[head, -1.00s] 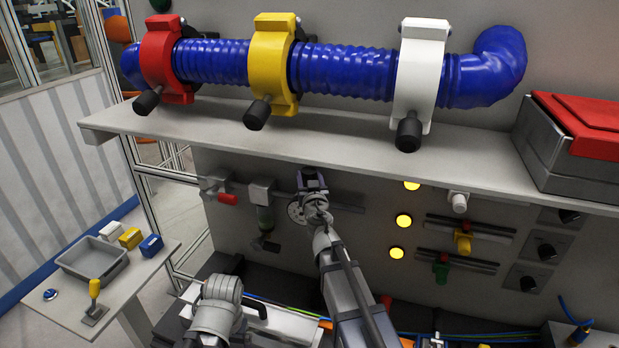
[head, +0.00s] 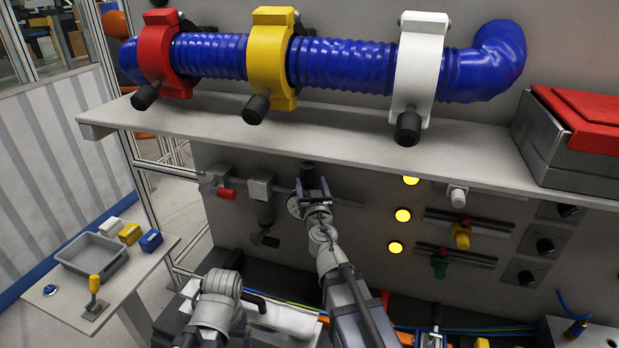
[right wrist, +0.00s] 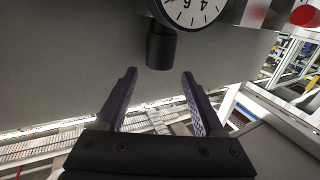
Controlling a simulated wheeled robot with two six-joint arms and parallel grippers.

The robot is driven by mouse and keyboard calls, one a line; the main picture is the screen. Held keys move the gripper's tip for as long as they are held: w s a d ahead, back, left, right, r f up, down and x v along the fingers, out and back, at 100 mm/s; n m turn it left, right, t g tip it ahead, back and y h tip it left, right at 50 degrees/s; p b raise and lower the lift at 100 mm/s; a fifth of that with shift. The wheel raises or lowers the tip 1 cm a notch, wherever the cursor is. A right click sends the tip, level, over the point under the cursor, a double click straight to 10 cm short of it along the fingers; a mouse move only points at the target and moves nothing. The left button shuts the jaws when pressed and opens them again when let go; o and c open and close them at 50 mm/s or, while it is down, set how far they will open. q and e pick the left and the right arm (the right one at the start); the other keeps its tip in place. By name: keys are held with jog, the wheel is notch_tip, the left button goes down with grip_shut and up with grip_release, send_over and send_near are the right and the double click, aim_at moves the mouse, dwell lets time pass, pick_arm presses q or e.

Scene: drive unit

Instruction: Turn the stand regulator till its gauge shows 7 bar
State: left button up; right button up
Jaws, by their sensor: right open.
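The stand regulator hangs on the grey panel under the shelf. Its dark knob (head: 307,174) shows just above my right gripper (head: 312,189). The white gauge (head: 293,207) is partly behind the gripper. In the right wrist view the gauge (right wrist: 192,10) is cut off by the top edge; a 4 and a 6 show upside down, and its reading cannot be told. The black knob (right wrist: 160,48) lies ahead of the gap between the fingers, apart from them. My right gripper (right wrist: 158,85) is open and empty. My left gripper cannot be made out.
Above runs a shelf (head: 200,125) with a clamped blue hose (head: 340,65) and a red-lidded box (head: 570,140). Beside the regulator are a red-handled valve (head: 226,194) and a filter unit (head: 265,212). A side table (head: 135,278) with a grey tray (head: 90,262) stands left.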

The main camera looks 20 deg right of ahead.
jog(key=shift+s+a, duration=0.1)
jog(key=shift+s, duration=0.35)
jog(key=s+a+f+m+g+h+b, duration=0.1)
jog(key=s+f+g+h+b, duration=0.25)
jog(key=f, duration=0.65)
jog(key=s+a+f+g+b, duration=0.1)
jog(key=s+f+g+b, duration=0.2)
jog(key=s+f+g, duration=0.45)
jog(key=s+a+f+n+g+y+b, duration=0.3)
jog(key=s+a+f+n+g+y, duration=0.2)
jog(key=s+a+f, duration=0.8)
jog(key=s+f+n+g, duration=0.1)
jog(key=s+g, duration=0.1)
jog(key=s, duration=0.1)
jog(key=shift+s+a+n, duration=0.25)
jog(key=shift+s+n, duration=0.05)
